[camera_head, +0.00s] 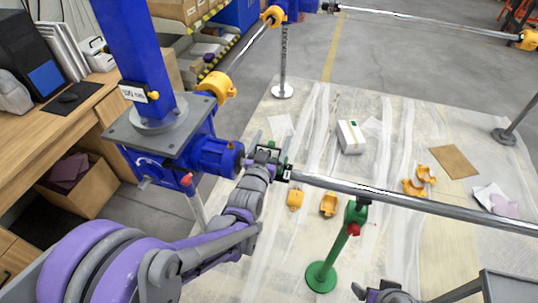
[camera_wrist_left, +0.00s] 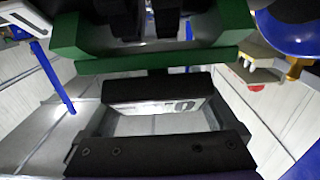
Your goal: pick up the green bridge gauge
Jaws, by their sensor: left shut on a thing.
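The green bridge gauge (camera_head: 285,173) is small in the head view, at the left end of a long shiny bar (camera_head: 400,198) and mostly hidden by my gripper. In the left wrist view its green body (camera_wrist_left: 150,58) spans the top of the picture. My left gripper (camera_head: 268,163) is at the gauge, beside the blue motor, and is shut on it. Whether the gauge touches the bar is unclear. My right gripper (camera_head: 385,292) is at the bottom edge of the head view, cut off and away from the gauge; its jaws are unclear.
A blue jack (camera_head: 180,140) with a motor stands close left of my left gripper. A green stand (camera_head: 328,262) with a red knob stands under the bar. Orange parts (camera_head: 329,204), a white box (camera_head: 350,137) and cardboard (camera_head: 454,161) lie on the floor sheet. A wooden desk (camera_head: 60,130) is at left.

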